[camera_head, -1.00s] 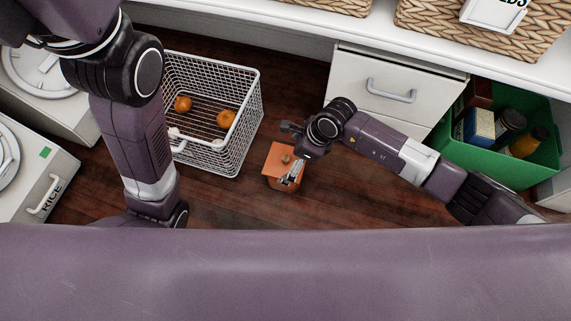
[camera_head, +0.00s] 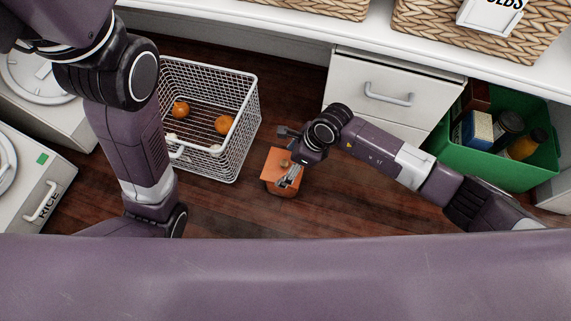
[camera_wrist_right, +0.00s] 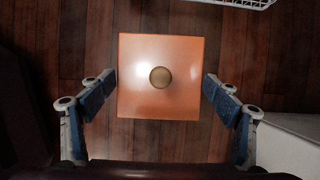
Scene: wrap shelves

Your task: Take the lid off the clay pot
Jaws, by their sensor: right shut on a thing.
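The clay pot (camera_head: 283,191) stands on the dark wooden floor, mostly hidden under its lid. The lid (camera_head: 272,164) is a flat orange square with a small round knob. In the right wrist view the lid (camera_wrist_right: 138,95) lies between the two fingers, with the brown knob at its centre. My right gripper (camera_head: 290,177) reaches down over the lid from the right; it also shows in the wrist view (camera_wrist_right: 160,80), shut on the lid by opposite edges. Whether the lid still touches the pot cannot be told. My left arm hangs at the left, its gripper out of view.
A white wire basket (camera_head: 243,128) holding orange fruit and pale items stands left of the pot. A white drawer unit (camera_head: 352,82) is behind, and a green crate (camera_head: 548,158) with containers is at the right. Open floor lies in front of the pot.

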